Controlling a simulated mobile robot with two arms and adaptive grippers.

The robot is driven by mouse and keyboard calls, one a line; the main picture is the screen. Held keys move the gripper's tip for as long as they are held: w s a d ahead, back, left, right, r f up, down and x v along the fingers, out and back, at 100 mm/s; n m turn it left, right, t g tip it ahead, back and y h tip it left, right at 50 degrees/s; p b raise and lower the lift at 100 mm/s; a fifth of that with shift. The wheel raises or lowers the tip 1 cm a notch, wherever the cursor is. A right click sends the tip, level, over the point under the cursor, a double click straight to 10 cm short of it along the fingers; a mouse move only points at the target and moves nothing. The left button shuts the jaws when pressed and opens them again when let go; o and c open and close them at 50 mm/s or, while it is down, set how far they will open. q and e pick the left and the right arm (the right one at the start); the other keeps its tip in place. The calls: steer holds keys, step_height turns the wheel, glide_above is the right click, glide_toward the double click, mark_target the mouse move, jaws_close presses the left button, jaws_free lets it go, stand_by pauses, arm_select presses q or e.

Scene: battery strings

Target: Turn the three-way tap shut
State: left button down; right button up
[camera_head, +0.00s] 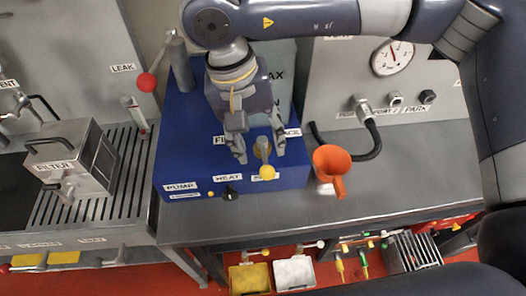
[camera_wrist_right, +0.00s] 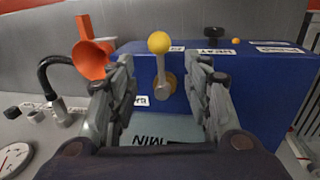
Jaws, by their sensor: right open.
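A tap with a brass body (camera_wrist_right: 166,85) and a metal lever ending in a yellow ball (camera_head: 267,172) sits on the blue box (camera_head: 175,150). In the head view the lever points down the picture, towards the box's front edge. My right gripper (camera_head: 260,155) is open over it, one finger on each side of the lever. In the right wrist view the yellow ball (camera_wrist_right: 158,42) and lever stand between the open fingers (camera_wrist_right: 160,80), with gaps on both sides. The label beside the tap is partly hidden. My left gripper is not in view.
An orange funnel (camera_head: 332,166) stands close right of the box, near a black hose (camera_head: 372,140). A red-ball lever (camera_head: 146,82) is at the back left. A black knob (camera_head: 230,193) is on the box front. Bare grey bench (camera_head: 420,195) lies to the right.

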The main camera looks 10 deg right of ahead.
step_height(320, 180, up, 6)
steer(key=a, duration=0.1)
stand_by(0.5)
